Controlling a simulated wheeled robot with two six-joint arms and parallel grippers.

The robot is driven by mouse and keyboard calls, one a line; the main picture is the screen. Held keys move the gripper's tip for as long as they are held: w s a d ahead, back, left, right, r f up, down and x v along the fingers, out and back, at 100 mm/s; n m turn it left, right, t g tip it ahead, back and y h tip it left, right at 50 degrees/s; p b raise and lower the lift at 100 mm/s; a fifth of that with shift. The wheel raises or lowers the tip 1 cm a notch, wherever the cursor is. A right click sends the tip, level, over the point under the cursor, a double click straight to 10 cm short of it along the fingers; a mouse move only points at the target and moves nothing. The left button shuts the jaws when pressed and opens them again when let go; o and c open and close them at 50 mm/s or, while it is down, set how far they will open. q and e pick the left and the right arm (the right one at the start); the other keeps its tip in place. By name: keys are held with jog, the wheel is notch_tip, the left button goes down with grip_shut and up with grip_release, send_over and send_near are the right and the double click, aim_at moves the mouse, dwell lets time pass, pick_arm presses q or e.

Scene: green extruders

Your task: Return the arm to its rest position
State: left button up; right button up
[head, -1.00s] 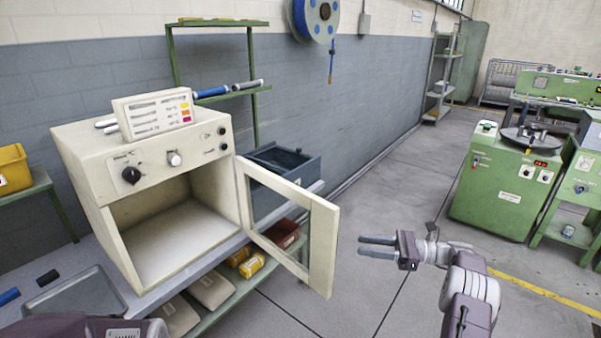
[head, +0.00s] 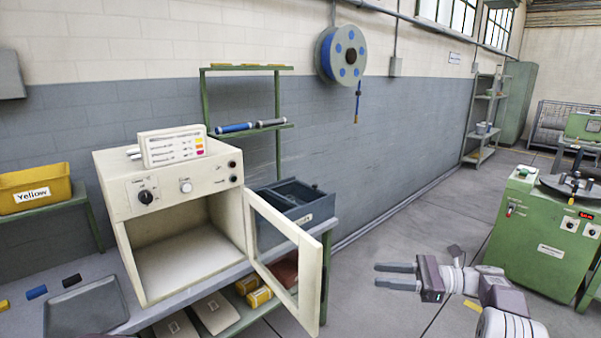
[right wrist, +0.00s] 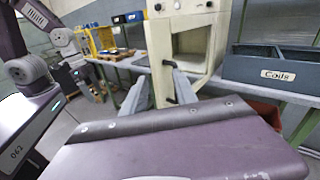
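My right gripper (head: 378,275) is in the head view at lower right, over the grey floor and to the right of the cabinet's open glass door (head: 313,275). Its two grey fingers are parallel and apart, with nothing between them. They also show apart in the right wrist view (right wrist: 158,92), in front of the cream cabinet. The right forearm reaches in from the lower right corner. I cannot make out my left gripper in the head view.
The cream cabinet (head: 165,222) stands open and empty-looking on the bench. A blue-grey bin (head: 290,205) sits behind its door. A yellow bin (head: 35,188) is at left and a green machine (head: 540,235) at right. Open floor lies between bench and machine.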

jog(key=s+a+r+n+g+h+p, duration=0.2)
jog(key=s+a+h, duration=0.1)
jog(key=s+a, duration=0.4)
jog(key=s+a+r+n+g+h+p, duration=0.25)
jog(key=s+a, duration=0.25)
jog(key=a, duration=0.4)
jog(key=s+d+f+n+h, duration=0.3)
jog(key=s+f+n+h, duration=0.1)
jog(key=s+f, duration=0.25)
jog(key=s+d+f+n+h, duration=0.3)
jog(key=s+f+h, duration=0.15)
jog(key=s, duration=0.35)
jog(key=d+f+n+t+h, duration=0.2)
jog(key=d+f+n, duration=0.3)
jog(key=d+n, duration=0.2)
jog(key=shift+w+f+h, duration=0.15)
jog(key=shift+f+h, duration=0.05)
jog(key=shift+h, duration=0.2)
